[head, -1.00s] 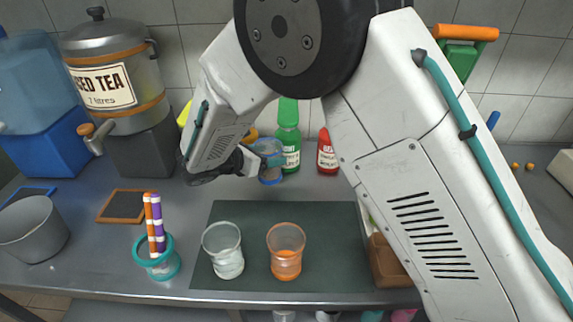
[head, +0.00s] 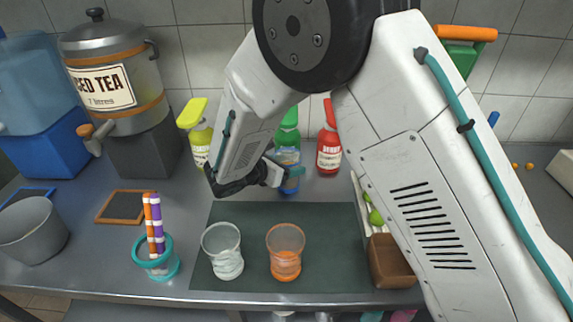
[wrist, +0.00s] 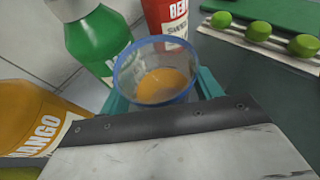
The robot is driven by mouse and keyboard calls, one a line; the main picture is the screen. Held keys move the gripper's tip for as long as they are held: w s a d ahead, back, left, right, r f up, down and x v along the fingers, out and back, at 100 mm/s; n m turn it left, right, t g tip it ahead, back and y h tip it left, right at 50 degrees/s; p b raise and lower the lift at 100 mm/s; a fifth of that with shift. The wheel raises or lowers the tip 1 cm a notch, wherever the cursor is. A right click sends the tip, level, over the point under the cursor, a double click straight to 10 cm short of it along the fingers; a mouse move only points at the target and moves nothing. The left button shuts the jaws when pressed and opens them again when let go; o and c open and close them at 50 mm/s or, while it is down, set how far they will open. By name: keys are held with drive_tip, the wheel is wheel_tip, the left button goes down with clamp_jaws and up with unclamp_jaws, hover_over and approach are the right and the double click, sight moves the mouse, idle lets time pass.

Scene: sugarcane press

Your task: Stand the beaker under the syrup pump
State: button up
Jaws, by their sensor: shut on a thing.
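My gripper (wrist: 165,92) is shut on a clear beaker (wrist: 155,78) with a blue rim. In the wrist view the teal fingers sit on either side of it, and an orange patch shows inside. In the head view the beaker (head: 290,156) appears upright in front of the green bottle (head: 288,127); contact with the counter is unclear. The green bottle (wrist: 98,42) and red bottle (wrist: 167,20) stand beyond the beaker in the wrist view, with an orange MANGO bottle (wrist: 40,122) at left. The head view also shows the red pump bottle (head: 328,148) and a yellow pump bottle (head: 201,140).
A teal cup with striped sticks (head: 157,262), a grey pot (head: 32,230) and an iced tea dispenser (head: 115,75) are left. A tray of green fruit (wrist: 265,38) is right.

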drive_tip(key=o, duration=1.3)
drive_tip(key=shift+f, duration=0.15)
drive_tip(key=shift+c, duration=0.2)
drive_tip(key=shift+r, duration=0.2)
drive_tip(key=v, duration=1.2)
drive_tip(key=shift+r, duration=0.1)
